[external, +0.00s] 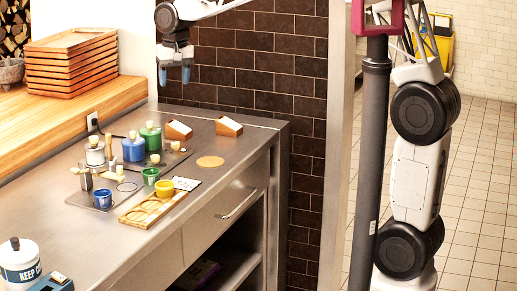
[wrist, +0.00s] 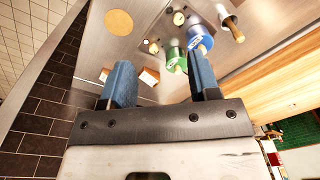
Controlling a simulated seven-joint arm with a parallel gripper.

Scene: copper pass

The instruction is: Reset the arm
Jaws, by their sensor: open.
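My gripper (external: 175,75) hangs fingers-down, high above the far end of the steel counter (external: 75,222), in front of the dark tiled wall. Its two blue fingertips are apart with nothing between them. In the wrist view my gripper (wrist: 160,88) shows the same open fingers, with the counter beyond them. A green jar (external: 151,136), a blue jar (external: 133,149) and a white jar (external: 95,153) stand on the counter below. The green jar also shows in the wrist view (wrist: 176,62), partly near the right finger.
Two small wooden blocks (external: 228,126) sit at the back. Stacked wooden trays (external: 72,62) rest on the left shelf.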

